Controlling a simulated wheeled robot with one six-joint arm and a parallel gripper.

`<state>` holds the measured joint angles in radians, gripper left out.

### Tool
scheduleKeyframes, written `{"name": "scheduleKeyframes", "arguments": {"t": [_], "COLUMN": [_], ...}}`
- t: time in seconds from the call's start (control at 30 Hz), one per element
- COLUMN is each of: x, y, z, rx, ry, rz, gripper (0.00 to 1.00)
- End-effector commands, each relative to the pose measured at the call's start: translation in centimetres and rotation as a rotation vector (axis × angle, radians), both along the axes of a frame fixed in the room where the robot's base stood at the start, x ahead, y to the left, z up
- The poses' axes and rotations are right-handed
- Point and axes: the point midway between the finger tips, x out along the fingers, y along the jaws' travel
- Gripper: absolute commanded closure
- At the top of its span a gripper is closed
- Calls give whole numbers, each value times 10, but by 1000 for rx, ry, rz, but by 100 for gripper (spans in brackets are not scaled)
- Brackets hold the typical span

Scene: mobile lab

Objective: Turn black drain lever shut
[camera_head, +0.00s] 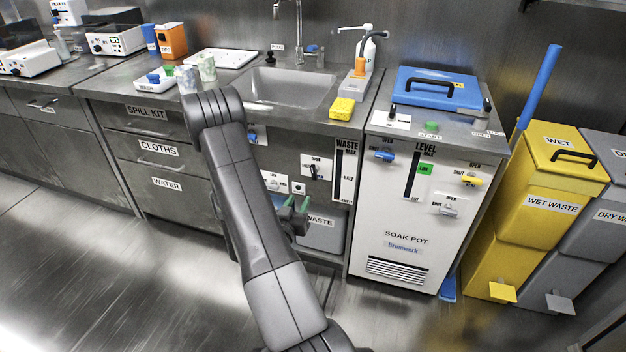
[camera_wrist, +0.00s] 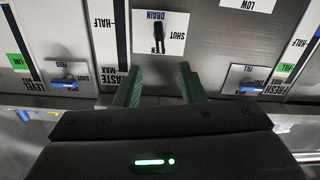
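The black drain lever (camera_wrist: 158,38) is on a white plate marked DRAIN, SHUT and OPEN in the wrist view, where the lettering appears rotated. The lever stands upright in that picture and partly covers the OPEN lettering, with SHUT to its right. In the head view the lever (camera_head: 313,172) is small, on the panel below the sink. My gripper (camera_wrist: 160,86) has two green fingers spread apart with nothing between them. The lever lies beyond the fingertips, roughly in line with the gap, apart from them. In the head view my gripper (camera_head: 297,204) is low before the panel, partly hidden by my arm.
Blue levers flank the drain plate in the wrist view, left (camera_wrist: 68,82) and right (camera_wrist: 250,87). The white SOAK POT cabinet (camera_head: 405,235) stands to the right, with its own levers. A grey waste bin (camera_head: 322,238) sits under the counter. The floor in front is clear.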

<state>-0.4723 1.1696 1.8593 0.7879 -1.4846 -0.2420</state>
Motion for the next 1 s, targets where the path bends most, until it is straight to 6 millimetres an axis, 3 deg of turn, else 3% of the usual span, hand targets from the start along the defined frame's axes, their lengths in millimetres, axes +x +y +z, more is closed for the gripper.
{"name": "scheduleKeyframes", "arguments": {"t": [0.17,0.7,1.0], "x": [13,112,130], "y": [-5,-37,-43], "z": [0,-1,0], "rx": [-4,-3,-4], "ry": [-9,-7,-5], "rz": [-6,-4,-2], "gripper": [64,64,64]}}
